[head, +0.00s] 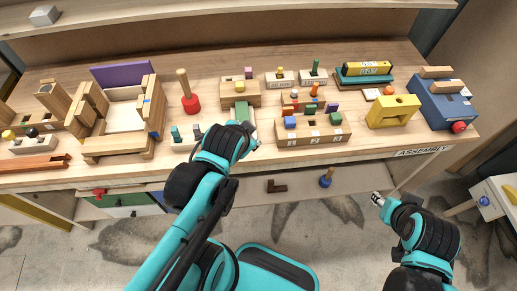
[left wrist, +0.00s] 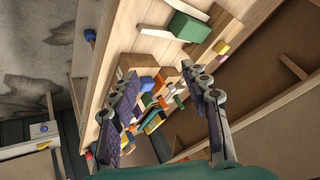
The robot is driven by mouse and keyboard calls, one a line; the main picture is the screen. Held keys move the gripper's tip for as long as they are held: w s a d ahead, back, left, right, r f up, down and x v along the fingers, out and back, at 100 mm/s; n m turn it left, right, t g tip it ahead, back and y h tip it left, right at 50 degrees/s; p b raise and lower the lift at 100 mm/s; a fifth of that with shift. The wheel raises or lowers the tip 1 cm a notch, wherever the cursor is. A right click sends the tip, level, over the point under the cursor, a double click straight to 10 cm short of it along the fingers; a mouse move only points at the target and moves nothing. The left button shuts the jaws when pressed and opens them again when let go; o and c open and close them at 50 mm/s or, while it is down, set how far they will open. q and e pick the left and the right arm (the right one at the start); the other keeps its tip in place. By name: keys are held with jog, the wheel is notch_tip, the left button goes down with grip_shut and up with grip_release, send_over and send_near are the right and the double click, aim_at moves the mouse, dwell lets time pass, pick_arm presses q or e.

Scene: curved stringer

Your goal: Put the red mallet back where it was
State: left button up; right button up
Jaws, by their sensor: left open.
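The red mallet (head: 190,104) stands upright on the workbench (head: 215,66), its red head down and its wooden handle up. It is left of the middle, just right of a wooden frame holder. My left gripper (head: 253,140) is over the front part of the bench, to the right of and nearer than the mallet, and apart from it. In the left wrist view the left gripper (left wrist: 158,70) is open, with nothing between its fingers. I do not make out the mallet there. My right gripper (head: 378,201) is in front of the bench, small in view; its jaws are unclear.
The wooden frame holder (head: 154,112) and a purple board (head: 121,73) flank the mallet on the left. A numbered block tray (head: 313,132), a yellow block (head: 393,111) and a blue box (head: 440,104) stand to the right. A green block (left wrist: 188,27) is near my left gripper.

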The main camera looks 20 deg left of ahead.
pick_arm(q)
jog(key=s+d+n+g+h, duration=0.1)
jog(key=s+d+n, duration=0.2)
jog(key=d+n, duration=0.1)
jog(key=shift+d+f+h, duration=0.4)
jog(key=shift+d+f, duration=0.05)
jog(key=shift+d, duration=0.15)
jog(key=shift+s, duration=0.1)
dwell(0.6)
